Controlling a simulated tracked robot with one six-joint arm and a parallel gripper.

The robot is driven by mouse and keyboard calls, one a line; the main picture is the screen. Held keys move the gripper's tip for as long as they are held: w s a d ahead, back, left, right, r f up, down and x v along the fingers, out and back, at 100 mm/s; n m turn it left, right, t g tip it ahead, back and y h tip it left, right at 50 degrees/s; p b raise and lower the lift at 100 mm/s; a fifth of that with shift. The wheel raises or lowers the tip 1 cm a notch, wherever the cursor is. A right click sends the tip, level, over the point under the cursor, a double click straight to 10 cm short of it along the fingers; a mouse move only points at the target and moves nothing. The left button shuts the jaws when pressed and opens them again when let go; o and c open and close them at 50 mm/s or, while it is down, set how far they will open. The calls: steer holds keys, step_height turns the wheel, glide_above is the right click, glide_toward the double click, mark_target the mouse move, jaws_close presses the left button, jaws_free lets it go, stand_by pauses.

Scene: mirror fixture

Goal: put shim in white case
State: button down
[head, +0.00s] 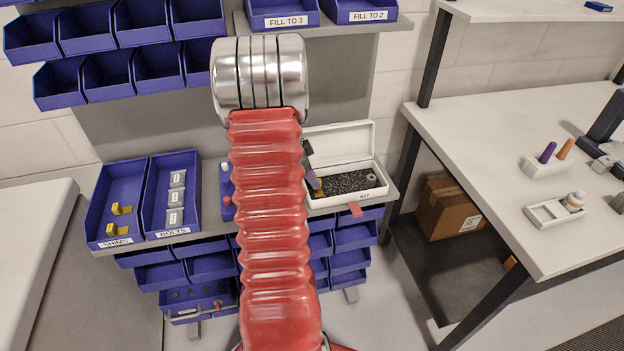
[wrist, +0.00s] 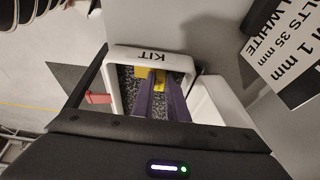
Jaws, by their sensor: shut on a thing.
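The white case (head: 345,198), marked KIT, stands open on the bench with dark speckled foam inside. Its rim also shows in the wrist view (wrist: 119,65). My gripper (head: 313,183) is over the case's left part, its fingers pointing down into it. In the wrist view, my gripper (wrist: 159,84) is shut on a yellow shim (wrist: 146,73), which also shows in the head view (head: 319,189). The shim is within the case's outline, close to the foam; I cannot tell whether it touches. My arm hides part of the case's left side.
A blue SHIMS bin (head: 96,228) holds two yellow shims (head: 117,229). The BOLTS bin (head: 153,226) holds several grey pieces. A round grey piece (head: 372,177) sits at the case's right end. A red tab (head: 355,209) is at its front; its lid (head: 340,143) stands open behind.

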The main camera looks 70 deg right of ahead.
steer(key=c, duration=1.7)
jaws_free()
steer(key=shift+c, duration=0.2)
steer(key=v, duration=1.2)
steer(key=shift+s, duration=0.1)
